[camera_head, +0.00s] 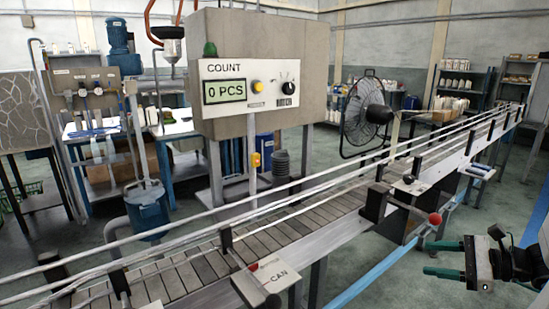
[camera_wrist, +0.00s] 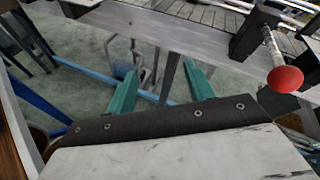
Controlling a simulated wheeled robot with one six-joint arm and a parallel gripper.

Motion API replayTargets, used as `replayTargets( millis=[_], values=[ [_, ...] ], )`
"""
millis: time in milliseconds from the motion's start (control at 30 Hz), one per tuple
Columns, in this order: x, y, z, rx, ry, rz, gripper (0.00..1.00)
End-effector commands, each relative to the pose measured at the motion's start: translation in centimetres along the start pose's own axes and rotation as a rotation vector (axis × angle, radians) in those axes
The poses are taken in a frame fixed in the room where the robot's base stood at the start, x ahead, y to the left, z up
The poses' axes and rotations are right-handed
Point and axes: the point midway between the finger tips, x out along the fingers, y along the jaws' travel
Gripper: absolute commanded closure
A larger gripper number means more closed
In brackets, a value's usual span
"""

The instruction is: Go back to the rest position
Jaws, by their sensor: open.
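My gripper (camera_head: 436,258) is at the lower right of the head view, in front of the conveyor's near side. Its two green fingers stand apart with nothing between them. In the wrist view the green fingers of my gripper (camera_wrist: 163,92) point toward the conveyor's side, open and empty, with floor visible between them. No object is held.
The slatted conveyor (camera_head: 185,275) with rails runs diagonally from lower left to upper right. A red-knobbed lever (camera_wrist: 285,79) sticks out near my gripper's right side. A grey control box (camera_head: 255,75) reads 0 PCS. A fan (camera_head: 365,115) stands behind the conveyor.

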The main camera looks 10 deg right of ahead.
Motion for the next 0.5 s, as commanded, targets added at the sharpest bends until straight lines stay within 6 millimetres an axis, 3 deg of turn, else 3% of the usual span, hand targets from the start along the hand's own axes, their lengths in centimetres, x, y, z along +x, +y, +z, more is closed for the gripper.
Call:
replayTargets(
  millis=[33, 200, 400, 500],
  values=[
    [1.1, 1.6, 1.8, -0.076, 0.024, 0.113, 0.47],
    [3.1, 7.4, 6.2, -0.355, 0.11, 0.503, 0.47],
    [2.8, 13.0, 10.2, -0.752, 0.222, 0.926, 0.47],
    [2.1, 14.7, 11.9, -0.96, 0.278, 1.096, 0.47]
  ],
)
